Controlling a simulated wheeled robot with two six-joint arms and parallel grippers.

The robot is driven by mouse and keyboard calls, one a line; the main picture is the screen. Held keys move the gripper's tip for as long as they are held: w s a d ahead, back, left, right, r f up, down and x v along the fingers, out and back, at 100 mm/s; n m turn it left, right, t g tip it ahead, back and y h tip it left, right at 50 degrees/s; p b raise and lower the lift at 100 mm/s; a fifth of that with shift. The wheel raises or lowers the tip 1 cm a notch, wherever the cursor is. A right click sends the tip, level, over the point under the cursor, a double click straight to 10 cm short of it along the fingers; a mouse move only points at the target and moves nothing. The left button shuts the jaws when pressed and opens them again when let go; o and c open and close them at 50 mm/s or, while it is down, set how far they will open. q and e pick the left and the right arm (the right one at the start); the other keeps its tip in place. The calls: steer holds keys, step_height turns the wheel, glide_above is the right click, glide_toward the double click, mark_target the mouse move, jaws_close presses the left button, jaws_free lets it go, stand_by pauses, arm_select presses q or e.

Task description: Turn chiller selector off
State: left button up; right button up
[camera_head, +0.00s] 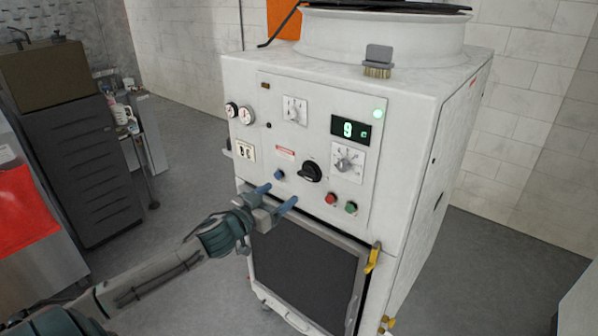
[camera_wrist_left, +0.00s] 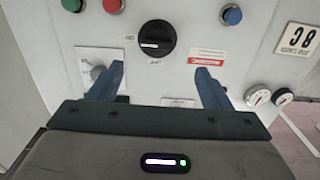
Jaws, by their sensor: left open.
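The black rotary selector (camera_head: 311,172) is on the front panel of a white chiller cabinet (camera_head: 410,150). In the wrist view, the selector (camera_wrist_left: 156,38) has a white mark on its left part and small labels beside it, too small to read surely. My left gripper (camera_head: 278,195) is open and empty, in front of the panel, below and left of the selector in the head view. In the wrist view, its two blue fingers (camera_wrist_left: 160,72) are spread, with the selector above the gap between their tips. No contact shows. My right gripper is not in view.
Near the selector are a blue button (camera_head: 279,175), red (camera_head: 330,198) and green (camera_head: 351,207) buttons, a white dial (camera_head: 347,162) and a display (camera_head: 351,130) reading 9. A dark grille (camera_head: 305,265) is below. A brush (camera_head: 378,62) stands on top.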

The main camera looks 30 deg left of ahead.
mark_target(304, 176)
arm_select(q)
steer(key=w, duration=0.6)
steer(key=w+d, duration=0.1)
steer(key=w, duration=0.2)
steer(key=shift+r, duration=0.35)
steer(key=shift+w, duration=0.65)
steer(key=shift+w+d, duration=0.1)
steer(key=shift+w, duration=0.05)
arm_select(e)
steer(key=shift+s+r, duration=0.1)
arm_select(q)
steer(key=c, duration=1)
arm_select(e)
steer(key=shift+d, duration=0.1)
